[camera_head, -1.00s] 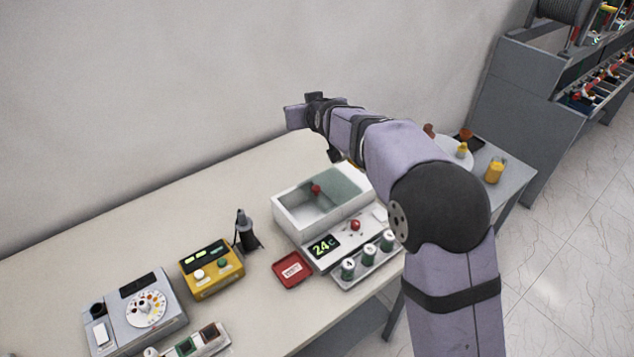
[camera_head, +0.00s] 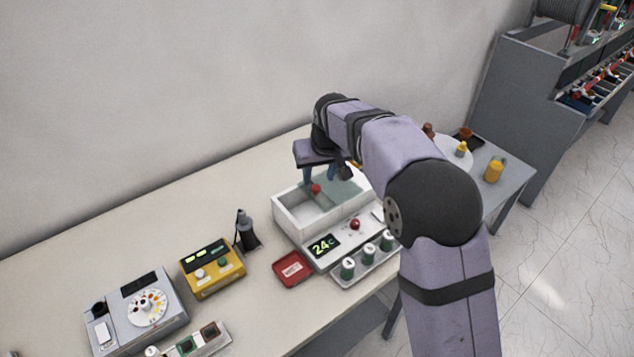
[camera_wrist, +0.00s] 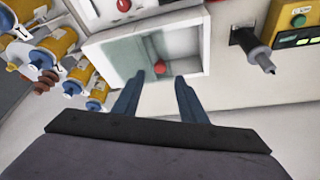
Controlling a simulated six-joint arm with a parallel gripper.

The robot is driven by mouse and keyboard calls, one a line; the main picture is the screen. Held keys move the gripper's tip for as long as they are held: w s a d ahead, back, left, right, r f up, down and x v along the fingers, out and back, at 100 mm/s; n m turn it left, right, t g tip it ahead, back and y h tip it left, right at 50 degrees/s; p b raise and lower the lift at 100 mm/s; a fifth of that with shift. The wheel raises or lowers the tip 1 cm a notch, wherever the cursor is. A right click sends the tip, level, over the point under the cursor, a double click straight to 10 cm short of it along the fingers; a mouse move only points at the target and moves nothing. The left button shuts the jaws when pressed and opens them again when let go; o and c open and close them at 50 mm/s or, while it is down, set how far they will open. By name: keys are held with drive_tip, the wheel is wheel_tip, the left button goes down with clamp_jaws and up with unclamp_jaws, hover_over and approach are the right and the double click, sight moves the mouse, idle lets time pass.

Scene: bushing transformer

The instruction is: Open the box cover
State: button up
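The white box (camera_head: 287,218) stands on the table, and its open-looking top also shows in the wrist view (camera_wrist: 203,42). A greenish see-through cover panel (camera_wrist: 126,62) lies over part of the box top. A red knob (camera_wrist: 160,68) sits near the panel's edge and shows in the head view too (camera_head: 316,188). My gripper (camera_wrist: 159,79) is open and empty, pointing down over the box. In the wrist view the knob appears between and just beyond the fingertips. I cannot tell the exact height gap. In the head view the gripper (camera_head: 322,176) is just above the knob.
In front of the box are a 24c display panel (camera_head: 323,246) with a red button (camera_head: 355,224) and several green cylinders. A black stand (camera_head: 246,235), yellow device (camera_head: 212,268) and red tray (camera_head: 292,268) are left of it. Several yellow-blue parts (camera_wrist: 55,45) show at the wrist view's left.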

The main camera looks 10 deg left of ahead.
sight(316, 187)
drive_tip(key=shift+p+x, duration=1.15)
drive_tip(key=shift+x, duration=1.8)
clamp_jaws()
